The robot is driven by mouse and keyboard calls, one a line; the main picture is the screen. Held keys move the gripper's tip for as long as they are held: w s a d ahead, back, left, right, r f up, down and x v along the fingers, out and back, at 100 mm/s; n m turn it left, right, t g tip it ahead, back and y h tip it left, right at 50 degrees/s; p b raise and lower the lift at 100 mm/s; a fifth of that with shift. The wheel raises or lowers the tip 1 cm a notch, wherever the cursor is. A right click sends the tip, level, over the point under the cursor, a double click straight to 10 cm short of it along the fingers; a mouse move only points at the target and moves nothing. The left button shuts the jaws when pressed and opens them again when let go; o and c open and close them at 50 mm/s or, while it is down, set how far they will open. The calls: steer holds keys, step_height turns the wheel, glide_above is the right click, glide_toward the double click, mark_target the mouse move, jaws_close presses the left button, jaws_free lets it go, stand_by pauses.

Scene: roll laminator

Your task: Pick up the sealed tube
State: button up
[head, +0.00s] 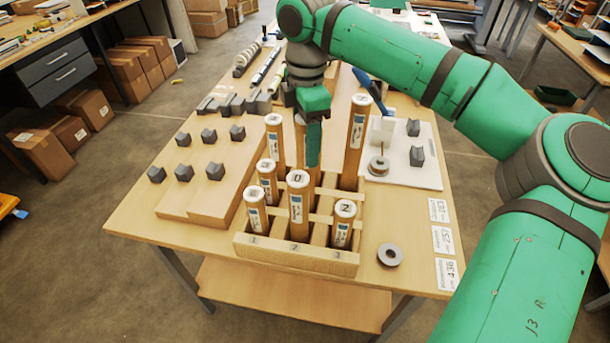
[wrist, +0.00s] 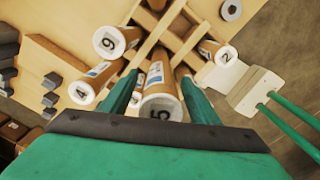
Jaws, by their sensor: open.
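Several brown tubes with white numbered caps stand in a wooden rack (head: 297,262) in the head view. Which one is the sealed tube I cannot tell. My gripper (head: 313,160) points down among the rear tubes; it is open. In the wrist view my gripper (wrist: 158,78) has one finger on each side of a tube marked 5 (wrist: 160,110). In the head view the tube behind my gripper (head: 300,138) is partly hidden. Tubes marked 9 (wrist: 110,40), 4 (wrist: 85,92) and 2 (wrist: 222,53) stand around it in the wrist view.
A taller tube (head: 356,140) stands right of my gripper. A grey ring (head: 390,254) lies right of the rack. Grey blocks (head: 215,171) sit on wooden boards to the left. A white plate (head: 425,168) with a small post is at the right. Number cards (head: 443,240) line the right edge.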

steer(key=shift+f, duration=0.8)
steer(key=shift+c, duration=0.4)
jaws_close()
steer(key=shift+r, duration=0.1)
